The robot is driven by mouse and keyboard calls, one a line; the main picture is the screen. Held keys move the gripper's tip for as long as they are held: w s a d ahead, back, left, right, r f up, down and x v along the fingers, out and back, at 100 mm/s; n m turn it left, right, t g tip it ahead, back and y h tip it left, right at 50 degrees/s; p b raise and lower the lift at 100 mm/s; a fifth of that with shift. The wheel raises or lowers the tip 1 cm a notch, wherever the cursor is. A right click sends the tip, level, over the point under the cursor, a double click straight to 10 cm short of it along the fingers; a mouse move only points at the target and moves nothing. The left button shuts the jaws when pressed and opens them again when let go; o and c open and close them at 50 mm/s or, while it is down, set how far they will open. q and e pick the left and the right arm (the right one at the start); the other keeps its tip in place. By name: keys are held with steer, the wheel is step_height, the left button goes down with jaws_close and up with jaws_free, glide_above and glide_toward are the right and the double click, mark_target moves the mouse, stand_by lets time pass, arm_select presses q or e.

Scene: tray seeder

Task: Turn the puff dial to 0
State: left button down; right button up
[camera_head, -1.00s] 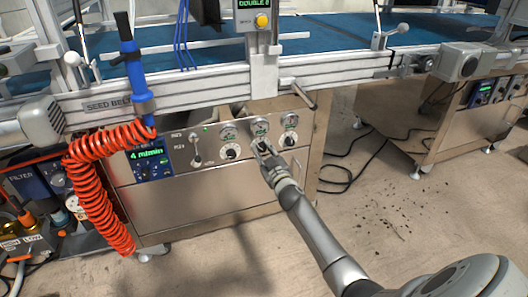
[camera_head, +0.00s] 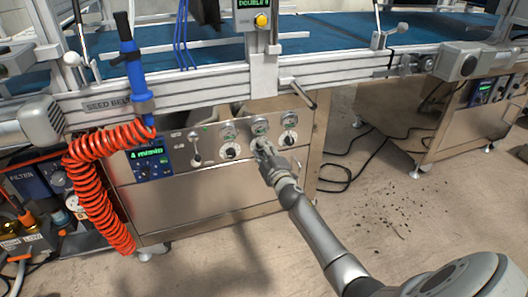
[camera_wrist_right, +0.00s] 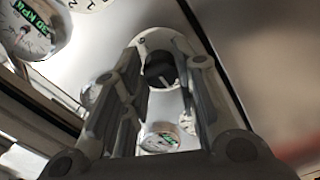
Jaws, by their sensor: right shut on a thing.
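The steel front panel (camera_head: 200,190) carries a row of three dials under round gauges. My right gripper (camera_head: 262,147) is at the middle dial, below the middle gauge (camera_head: 260,127), and covers most of it. In the right wrist view my gripper (camera_wrist_right: 163,72) is shut on the dark dial knob (camera_wrist_right: 160,70), one finger on each side. A pale line shows on the knob. Part of its white dial face (camera_wrist_right: 157,39) shows beyond, with a mark that looks like a 0. The dial's name cannot be read. My left gripper is not in view.
Neighbouring dials (camera_head: 231,152) and (camera_head: 289,139) sit close on either side. A handle (camera_head: 303,95) juts out above the panel. A coiled orange hose (camera_head: 92,175) hangs at the left. The floor in front is clear of large objects.

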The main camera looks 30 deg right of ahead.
stand_by(0.3)
steer(key=o, duration=1)
steer(key=shift+o, duration=0.2)
steer(key=v, duration=1.2)
